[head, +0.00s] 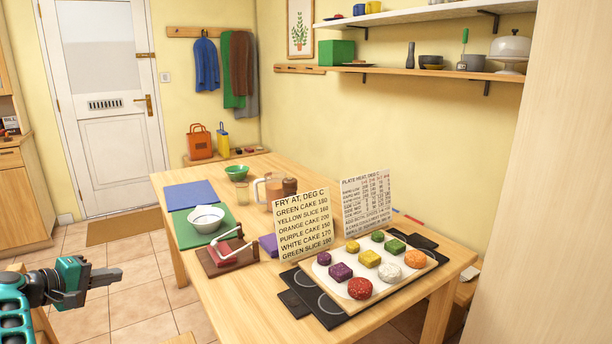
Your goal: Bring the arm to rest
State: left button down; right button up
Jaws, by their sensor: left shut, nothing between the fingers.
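My left gripper (104,277) shows at the lower left of the head view, at the end of my teal and black arm. It is shut and empty. It is held over the tiled floor, to the left of the wooden table (220,301) and apart from it. My right gripper is not in the head view.
Floor between gripper and table looks free.

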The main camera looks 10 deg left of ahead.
pick_arm(q)
jog(key=s+d+f+m+g+y+p, duration=0.1)
jog(key=s+d+f+m+g+y, duration=0.15)
jog(key=s+f, duration=0.4)
jog(key=s+d+f+m+g+y, duration=0.2)
jog(key=s+d+f+m+y, duration=0.15)
jog(key=f, duration=0.55)
jog(key=s+d+m+t+h, duration=0.1)
jog(key=s+d+m, duration=0.2)
jog(key=d, duration=0.6)
jog(key=s+d+m+t+h+p, duration=0.1)
jog(key=s+d+m, duration=0.2)
jog(key=s+d, duration=0.4)
jog(key=s+d+m+t+h, duration=0.1)
jog(key=s+d+m, duration=0.2)
jog(key=s+d, duration=0.3)
jog(key=d, duration=0.5)
jog(key=shift+p, duration=0.35)
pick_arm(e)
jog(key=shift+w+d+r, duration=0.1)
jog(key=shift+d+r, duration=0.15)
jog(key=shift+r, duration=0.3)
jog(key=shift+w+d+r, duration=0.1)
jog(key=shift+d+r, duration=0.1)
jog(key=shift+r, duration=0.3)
